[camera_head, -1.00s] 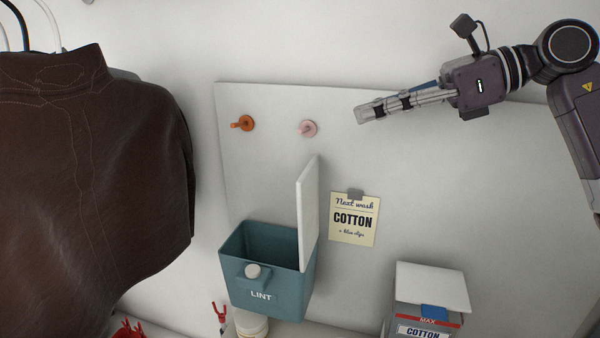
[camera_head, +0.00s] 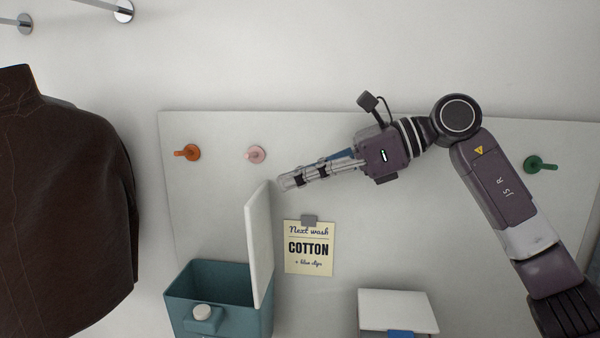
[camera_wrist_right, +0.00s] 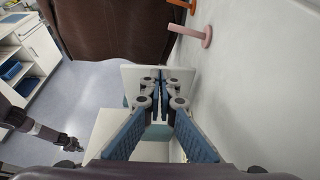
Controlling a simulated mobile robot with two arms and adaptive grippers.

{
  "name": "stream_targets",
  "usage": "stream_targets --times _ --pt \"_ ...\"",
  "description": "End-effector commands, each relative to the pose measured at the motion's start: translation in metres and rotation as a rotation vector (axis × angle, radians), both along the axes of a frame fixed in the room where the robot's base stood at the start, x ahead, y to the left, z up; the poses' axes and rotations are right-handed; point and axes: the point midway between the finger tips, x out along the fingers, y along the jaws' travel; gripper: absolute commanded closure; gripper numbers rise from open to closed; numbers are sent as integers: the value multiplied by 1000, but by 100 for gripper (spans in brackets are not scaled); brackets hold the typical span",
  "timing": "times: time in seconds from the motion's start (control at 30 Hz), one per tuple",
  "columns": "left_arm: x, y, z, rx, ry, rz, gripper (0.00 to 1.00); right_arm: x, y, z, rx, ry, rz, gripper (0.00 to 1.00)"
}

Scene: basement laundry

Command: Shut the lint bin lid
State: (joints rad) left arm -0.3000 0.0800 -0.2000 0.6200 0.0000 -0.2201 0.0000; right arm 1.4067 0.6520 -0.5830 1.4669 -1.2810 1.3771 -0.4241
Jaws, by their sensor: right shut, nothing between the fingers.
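The teal lint bin (camera_head: 235,318) is at the lower left of centre in the head view, its top open. Its white lid (camera_head: 260,240) stands upright at the bin's right side; it also shows in the right wrist view (camera_wrist_right: 131,75), beyond the fingers. My right gripper (camera_head: 284,184) is shut and empty. Its fingertips point left and are just right of the lid's top edge; I cannot tell whether they touch. The shut fingers also show in the right wrist view (camera_wrist_right: 163,82). My left gripper (camera_wrist_right: 72,147) appears small in the right wrist view, its jaws unclear.
An orange peg (camera_head: 188,152), a pink peg (camera_head: 256,154) and a green peg (camera_head: 540,164) stick out of the wall board. A note reading COTTON (camera_head: 308,250) hangs right of the lid. A white-lidded box (camera_head: 398,310) is below. A brown jacket (camera_head: 65,205) hangs at left.

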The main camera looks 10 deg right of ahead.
Motion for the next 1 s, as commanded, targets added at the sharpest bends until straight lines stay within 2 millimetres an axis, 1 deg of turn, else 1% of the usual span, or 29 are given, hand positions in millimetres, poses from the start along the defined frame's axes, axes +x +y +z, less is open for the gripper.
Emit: stream_targets --times 0.03,0.2,0.4,0.6,1.0 --pt "0 0 9 0 0 0 100 2 12 -2 -1 4 5 100" --pt "0 0 24 0 0 0 100 13 44 -15 -1 4 4 100" --pt "0 0 41 0 0 0 100 23 72 -28 0 3 2 100" --pt "0 0 47 0 0 0 100 27 84 -36 0 2 -1 100" --pt "0 -1 46 0 -1 0 100 28 86 -38 1 2 -1 100"
